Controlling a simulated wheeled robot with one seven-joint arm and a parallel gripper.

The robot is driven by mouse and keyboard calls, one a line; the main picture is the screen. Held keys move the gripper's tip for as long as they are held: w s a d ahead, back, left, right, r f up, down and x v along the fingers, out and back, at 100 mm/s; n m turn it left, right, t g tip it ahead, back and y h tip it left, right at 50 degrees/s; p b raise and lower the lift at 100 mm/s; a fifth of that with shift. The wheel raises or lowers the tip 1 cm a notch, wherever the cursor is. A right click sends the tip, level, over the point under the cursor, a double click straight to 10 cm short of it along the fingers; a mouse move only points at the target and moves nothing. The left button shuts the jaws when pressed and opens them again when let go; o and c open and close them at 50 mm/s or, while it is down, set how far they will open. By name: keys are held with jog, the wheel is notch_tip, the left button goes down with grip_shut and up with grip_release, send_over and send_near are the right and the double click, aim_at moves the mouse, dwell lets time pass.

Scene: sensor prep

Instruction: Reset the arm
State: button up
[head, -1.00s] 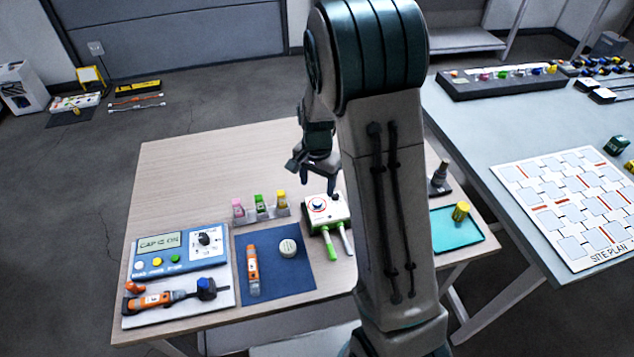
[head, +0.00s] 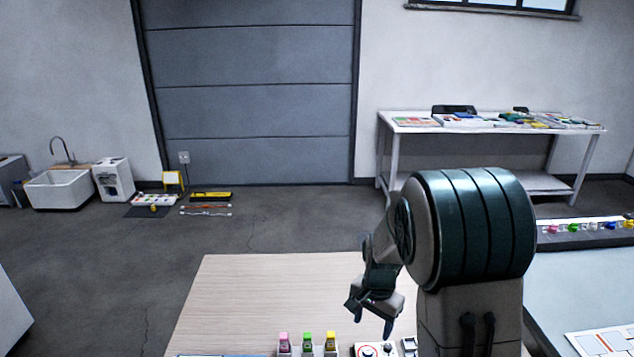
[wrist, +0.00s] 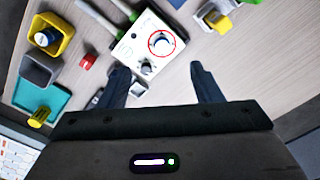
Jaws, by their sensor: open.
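My gripper (head: 374,316) is above the wooden table (head: 280,285), pointing down, in the head view. In the wrist view my gripper (wrist: 163,82) shows two dark fingers spread apart, with nothing between them. A white device with a dial (wrist: 160,43) lies below and beyond the fingertips. The same device (head: 374,350) shows only at the bottom edge of the head view, partly cut off. My arm stands at the right of the head view, bent at the elbow.
A rack of pink, green (head: 307,341) and yellow bottles stands left of the device. A white bench (head: 392,150) stands by the far wall.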

jog(key=s+r+n+t, duration=0.1)
jog(key=s+r+n, duration=0.3)
jog(key=s+r, duration=0.3)
jog(key=s+r+n+t, duration=0.1)
jog(key=s+r+n, duration=0.3)
jog(key=s, duration=0.9)
notch_tip(320, 180, up, 3)
jog(key=shift+r+t, duration=0.15)
jog(key=shift+t, duration=0.25)
